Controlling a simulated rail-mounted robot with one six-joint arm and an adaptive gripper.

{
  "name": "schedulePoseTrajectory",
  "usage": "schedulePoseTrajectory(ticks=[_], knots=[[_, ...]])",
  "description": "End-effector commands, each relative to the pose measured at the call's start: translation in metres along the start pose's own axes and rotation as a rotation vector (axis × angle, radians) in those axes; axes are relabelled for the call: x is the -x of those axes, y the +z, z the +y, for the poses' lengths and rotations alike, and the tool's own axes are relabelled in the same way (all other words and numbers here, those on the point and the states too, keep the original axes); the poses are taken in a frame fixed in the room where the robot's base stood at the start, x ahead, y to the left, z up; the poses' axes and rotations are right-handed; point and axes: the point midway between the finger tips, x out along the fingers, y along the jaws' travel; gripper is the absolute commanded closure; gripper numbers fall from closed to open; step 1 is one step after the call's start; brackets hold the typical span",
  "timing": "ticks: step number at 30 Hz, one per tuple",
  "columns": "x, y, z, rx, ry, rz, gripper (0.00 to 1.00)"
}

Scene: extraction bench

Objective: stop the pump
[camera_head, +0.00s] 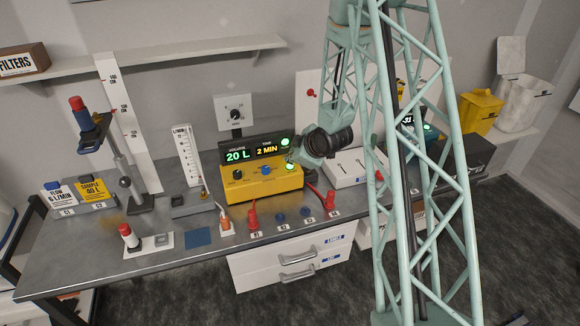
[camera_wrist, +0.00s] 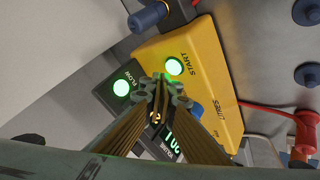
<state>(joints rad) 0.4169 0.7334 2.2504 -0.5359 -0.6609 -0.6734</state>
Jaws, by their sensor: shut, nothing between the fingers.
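The yellow pump box (camera_head: 262,186) stands on the bench with a black display panel (camera_head: 250,150) behind it, reading 20 L and 2 MIN. A green FLOW lamp (camera_wrist: 121,88) is lit on the panel in the wrist view. The START button (camera_wrist: 174,66) on the yellow top glows green. A black knob (camera_head: 238,174) and a blue knob (camera_head: 266,170) are also on the top. My gripper (camera_wrist: 160,88) is shut and empty, its tips beside the START button; contact cannot be told. In the head view it is over the box's right end, partly hidden.
Red plugs (camera_head: 252,217) and blue sockets (camera_head: 281,218) line the bench front. A white flow meter (camera_head: 187,155) stands left of the pump. A white box (camera_head: 352,168) stands to its right, close to my arm.

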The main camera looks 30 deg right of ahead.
Motion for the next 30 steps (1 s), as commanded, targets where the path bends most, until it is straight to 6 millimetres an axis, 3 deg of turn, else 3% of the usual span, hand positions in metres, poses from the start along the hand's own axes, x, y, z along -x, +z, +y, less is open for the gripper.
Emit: schedulePoseTrajectory(ticks=[30], knots=[[-0.0054,0.004,-0.0039,0.0,0.0,0.0,1.0]])
